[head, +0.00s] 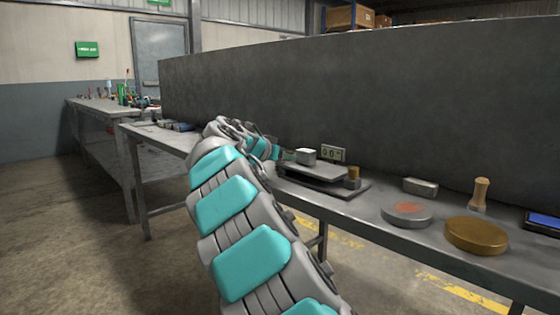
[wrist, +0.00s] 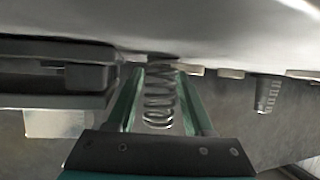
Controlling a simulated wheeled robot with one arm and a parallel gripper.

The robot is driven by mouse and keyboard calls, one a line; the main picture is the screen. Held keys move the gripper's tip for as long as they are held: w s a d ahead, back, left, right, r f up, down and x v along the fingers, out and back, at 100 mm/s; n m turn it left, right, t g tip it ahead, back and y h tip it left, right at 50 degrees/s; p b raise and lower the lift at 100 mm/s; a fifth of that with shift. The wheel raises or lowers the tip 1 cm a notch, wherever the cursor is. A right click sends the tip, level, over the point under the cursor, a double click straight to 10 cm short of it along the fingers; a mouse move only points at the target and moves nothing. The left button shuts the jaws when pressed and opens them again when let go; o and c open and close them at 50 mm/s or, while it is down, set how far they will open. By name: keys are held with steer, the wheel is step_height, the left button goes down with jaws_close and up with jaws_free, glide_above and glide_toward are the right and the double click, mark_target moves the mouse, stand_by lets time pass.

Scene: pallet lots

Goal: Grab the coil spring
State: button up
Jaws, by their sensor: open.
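The coil spring (wrist: 159,104), a grey wire coil, shows in the wrist view between the two green fingers of my gripper (wrist: 163,75). The fingers are open, one on each side of the spring, and a gap seems to show on both sides. Whether either finger touches it I cannot tell. In the head view my gripper (head: 280,155) reaches over the workbench (head: 345,205), just left of the scale-like device. The spring cannot be made out there; my arm and gripper block that area.
The dark scale-like device (head: 313,174) carries a pale block (head: 305,156), close right of my gripper. Further right are a grey disc (head: 407,215), a brass disc (head: 477,236), a metal block (head: 420,186) and a wooden-handled piece (head: 480,194). A tall grey panel (head: 400,100) stands behind.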

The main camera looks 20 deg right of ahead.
steer(key=shift+c, duration=0.4)
jaws_close()
steer(key=shift+r, duration=0.15)
